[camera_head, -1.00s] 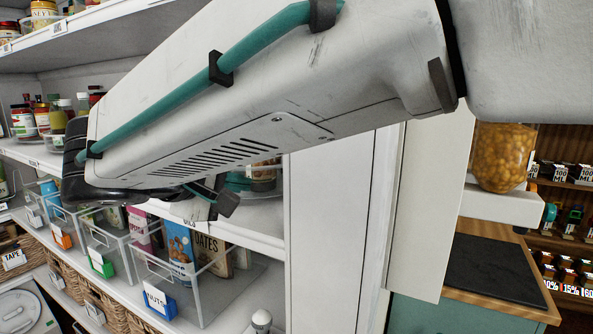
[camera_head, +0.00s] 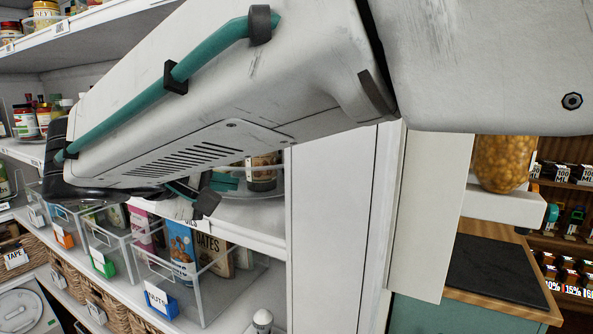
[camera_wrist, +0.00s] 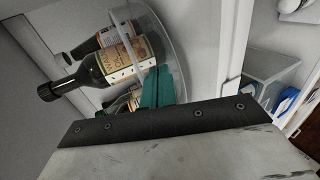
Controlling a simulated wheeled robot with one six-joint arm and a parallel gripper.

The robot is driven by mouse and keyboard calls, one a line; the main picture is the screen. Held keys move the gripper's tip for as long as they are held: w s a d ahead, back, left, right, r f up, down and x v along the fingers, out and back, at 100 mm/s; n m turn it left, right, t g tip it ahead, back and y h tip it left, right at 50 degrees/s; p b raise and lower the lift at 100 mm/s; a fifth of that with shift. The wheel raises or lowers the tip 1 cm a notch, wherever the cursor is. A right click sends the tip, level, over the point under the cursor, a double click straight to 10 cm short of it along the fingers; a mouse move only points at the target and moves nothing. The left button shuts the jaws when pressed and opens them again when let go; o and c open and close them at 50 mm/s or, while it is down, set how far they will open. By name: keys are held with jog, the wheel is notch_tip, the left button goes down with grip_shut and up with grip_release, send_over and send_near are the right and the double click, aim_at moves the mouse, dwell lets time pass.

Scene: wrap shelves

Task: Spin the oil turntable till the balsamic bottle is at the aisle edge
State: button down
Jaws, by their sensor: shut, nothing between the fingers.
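The oil turntable, a round tray with a clear rim (camera_wrist: 176,48), holds several bottles in the wrist view. In the head view its edge (camera_head: 262,214) shows on the shelf, mostly behind my arm. A dark bottle with a cream label (camera_wrist: 122,64) faces the wrist camera, another dark bottle (camera_wrist: 118,33) stands beside it, and a green one (camera_wrist: 120,104) is partly hidden. I cannot tell which is the balsamic. My gripper (camera_wrist: 156,87) has its teal fingers together and empty, by the rim close to the bottles; contact is unclear. It also shows in the head view (camera_head: 226,182).
Below the turntable shelf, clear bins (camera_head: 192,284) hold packets and cartons, and baskets (camera_head: 100,300) stand lower left. A white upright panel (camera_head: 330,230) bounds the shelves on the right. A jar (camera_head: 502,163) stands on a ledge further right.

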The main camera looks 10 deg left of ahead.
jog(key=shift+w+a, duration=0.25)
jog(key=shift+a, duration=1.05)
jog(key=shift+w+a, duration=0.2)
jog(key=shift+a, duration=0.8)
jog(key=shift+a, duration=0.1)
jog(key=shift+w+a, duration=0.5)
jog(key=shift+a, duration=0.35)
